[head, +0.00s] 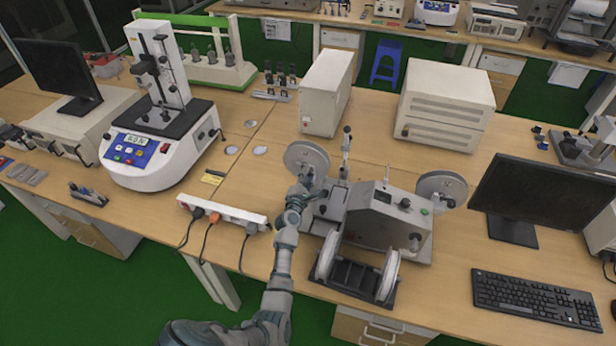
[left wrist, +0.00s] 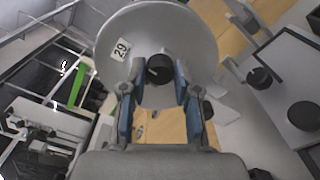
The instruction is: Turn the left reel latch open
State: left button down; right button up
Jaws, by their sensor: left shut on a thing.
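The machine (head: 389,217) stands on the wooden bench with a grey reel on each side. The left reel (head: 301,153) is a round disc, and it also fills the top of the left wrist view (left wrist: 140,35) with a "29" label. The left reel latch (left wrist: 159,68) is a small dark knob at the disc's centre. My left gripper (head: 306,178) is at the left reel. In the left wrist view its two blue-padded fingers (left wrist: 160,76) are on either side of the latch, shut on it. The latch is hidden in the head view. My right gripper is not in view.
The right reel (head: 441,189) is on the machine's other side. A holder with white rollers (head: 387,276) stands in front. A white power strip (head: 222,213) with cables lies left of my left arm. A monitor (head: 545,200) and keyboard (head: 535,299) are at the right.

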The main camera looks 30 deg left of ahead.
pick_arm(q)
jog(key=shift+f, duration=0.15)
jog(key=m, duration=0.4)
jog(key=shift+m+p, duration=0.3)
jog(key=shift+p, duration=0.1)
jog(key=m+p, duration=0.1)
jog(key=m, duration=0.3)
jog(key=shift+m, duration=0.3)
jog(key=m+p, duration=0.1)
jog(key=m, duration=0.3)
jog(key=shift+f+p, duration=0.1)
jog(key=shift+p, duration=0.25)
jog(key=shift+m+p, duration=0.55)
jog(key=shift+m, duration=1.65)
jog(key=c, duration=1.1)
grip_release()
jog(key=shift+o, duration=1.3)
jog(key=shift+a, duration=0.1)
